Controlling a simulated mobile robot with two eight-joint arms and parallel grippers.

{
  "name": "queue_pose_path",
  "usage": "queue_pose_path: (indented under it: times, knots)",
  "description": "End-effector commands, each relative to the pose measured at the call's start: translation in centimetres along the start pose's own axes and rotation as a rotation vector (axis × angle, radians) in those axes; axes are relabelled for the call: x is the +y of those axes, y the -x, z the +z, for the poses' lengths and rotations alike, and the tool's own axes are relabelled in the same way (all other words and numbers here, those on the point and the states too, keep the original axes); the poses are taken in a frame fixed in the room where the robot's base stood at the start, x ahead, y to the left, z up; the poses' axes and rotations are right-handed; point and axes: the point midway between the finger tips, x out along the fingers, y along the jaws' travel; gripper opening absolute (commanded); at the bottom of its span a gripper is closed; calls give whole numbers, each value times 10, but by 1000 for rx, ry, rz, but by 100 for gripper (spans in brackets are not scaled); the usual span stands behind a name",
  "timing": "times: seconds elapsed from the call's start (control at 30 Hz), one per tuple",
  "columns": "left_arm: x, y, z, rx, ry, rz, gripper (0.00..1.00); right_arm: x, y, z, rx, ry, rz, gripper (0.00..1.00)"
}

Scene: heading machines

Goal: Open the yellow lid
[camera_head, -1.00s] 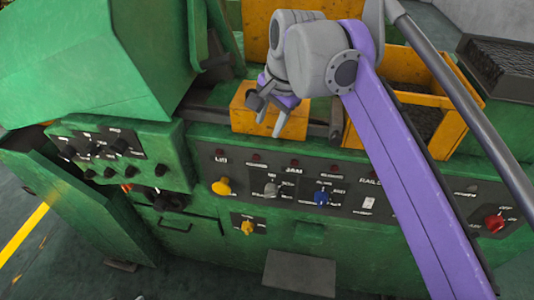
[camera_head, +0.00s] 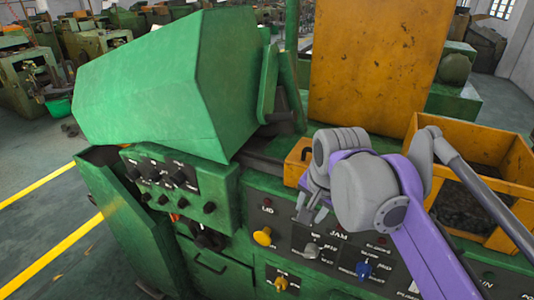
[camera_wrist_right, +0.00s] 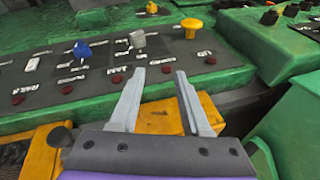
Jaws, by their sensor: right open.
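A large yellow panel (camera_head: 375,65), which looks like the lid, stands upright behind the green machine's front. My right gripper (camera_head: 313,212) is in front of and below it, over the control panel; it is open and empty. In the right wrist view its two fingers (camera_wrist_right: 160,72) are spread above the control panel and a yellow block (camera_wrist_right: 160,118). A yellow knob (camera_head: 263,237) beside the LID label sits left of my right gripper; it also shows in the wrist view (camera_wrist_right: 192,27), beyond the fingertips. My left gripper is not in view.
A green hood (camera_head: 165,85) rises at the left above a switch box (camera_head: 180,183). A yellow bin (camera_head: 510,160) with dark contents is at the right. A blue knob (camera_head: 364,269) and a lower yellow knob (camera_head: 281,283) are on the front. Open floor lies left.

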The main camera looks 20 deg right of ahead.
Motion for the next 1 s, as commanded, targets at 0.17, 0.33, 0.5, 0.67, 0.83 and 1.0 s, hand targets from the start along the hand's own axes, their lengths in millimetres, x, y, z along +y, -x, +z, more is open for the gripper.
queue_pose_path:
  times: [0.17,0.33,0.5,0.67,0.83,1.0]
  knots:
    - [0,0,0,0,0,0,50,12,-20,20,12,117,-18,47]
    - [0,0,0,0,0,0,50,55,-82,81,58,474,-66,47]
    - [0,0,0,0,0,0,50,98,-132,133,109,768,-96,47]
    - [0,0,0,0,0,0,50,115,-151,152,132,887,-105,47]
    - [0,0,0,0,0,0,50,115,-152,152,135,899,-106,47]
    - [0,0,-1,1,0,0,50,97,-134,131,132,915,-99,47]
